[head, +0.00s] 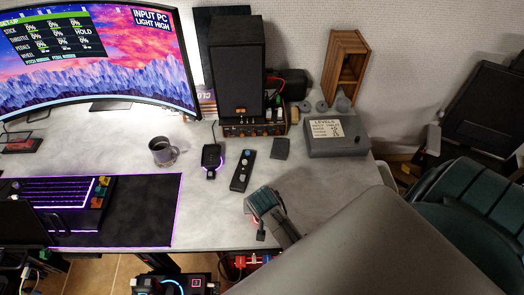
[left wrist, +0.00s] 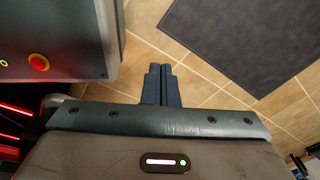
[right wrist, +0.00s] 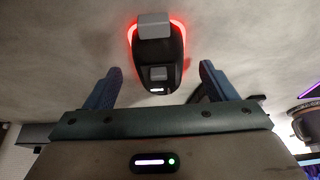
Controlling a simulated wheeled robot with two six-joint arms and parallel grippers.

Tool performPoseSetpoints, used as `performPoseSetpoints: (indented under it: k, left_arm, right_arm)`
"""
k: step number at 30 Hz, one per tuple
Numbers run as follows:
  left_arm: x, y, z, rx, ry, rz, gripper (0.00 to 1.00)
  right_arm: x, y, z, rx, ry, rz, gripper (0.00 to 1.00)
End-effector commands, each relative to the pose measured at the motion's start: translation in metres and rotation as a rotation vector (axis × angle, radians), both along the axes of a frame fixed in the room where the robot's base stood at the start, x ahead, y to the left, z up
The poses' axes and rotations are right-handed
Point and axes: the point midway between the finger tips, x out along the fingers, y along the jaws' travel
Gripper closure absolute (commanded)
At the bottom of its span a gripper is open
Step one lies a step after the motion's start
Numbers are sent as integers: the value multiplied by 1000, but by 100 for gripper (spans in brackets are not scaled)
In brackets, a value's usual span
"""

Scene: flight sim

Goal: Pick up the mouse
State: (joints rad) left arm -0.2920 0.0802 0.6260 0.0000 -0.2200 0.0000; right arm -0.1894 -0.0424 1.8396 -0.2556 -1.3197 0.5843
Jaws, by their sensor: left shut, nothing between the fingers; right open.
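The mouse (right wrist: 158,75) is dark with grey parts and a glowing red rim. In the right wrist view it lies on the desk between the two fingers of my right gripper (right wrist: 160,72), which is open, with a gap on each side of it. In the head view my right gripper (head: 267,212) is over the front right of the desk and hides most of the mouse; only a red glow shows beside it. My left gripper (left wrist: 160,82) is shut and empty above the tiled floor, away from the desk; I cannot make it out in the head view.
A dark remote (head: 241,171), a purple-lit device (head: 212,158) and a mug (head: 163,151) stand left of my right gripper. A grey labelled box (head: 337,135) is behind it. In the left wrist view a grey box (left wrist: 60,45) with a red button is close by.

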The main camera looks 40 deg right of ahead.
Motion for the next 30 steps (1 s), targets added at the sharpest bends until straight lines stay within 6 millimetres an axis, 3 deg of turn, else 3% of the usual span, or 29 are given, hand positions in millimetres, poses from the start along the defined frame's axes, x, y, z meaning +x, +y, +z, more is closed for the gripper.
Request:
performPoseSetpoints:
  k: [4, 12, 20, 30]
  left_arm:
    - [1, 0, 4, 0, -2, 0, 100]
    - [-12, 0, 3, -1, 16, 0, 100]
    - [-13, 0, 3, 0, 17, 0, 100]
    - [-12, 0, 5, -1, 15, 1, 100]
  right_arm:
    - [4, -3, -12, 0, 0, 0, 22]
    - [5, -3, -16, 1, -1, -1, 22]
    - [5, -3, -15, 1, -1, 0, 71]
    - [5, -3, -13, 1, -1, 0, 72]
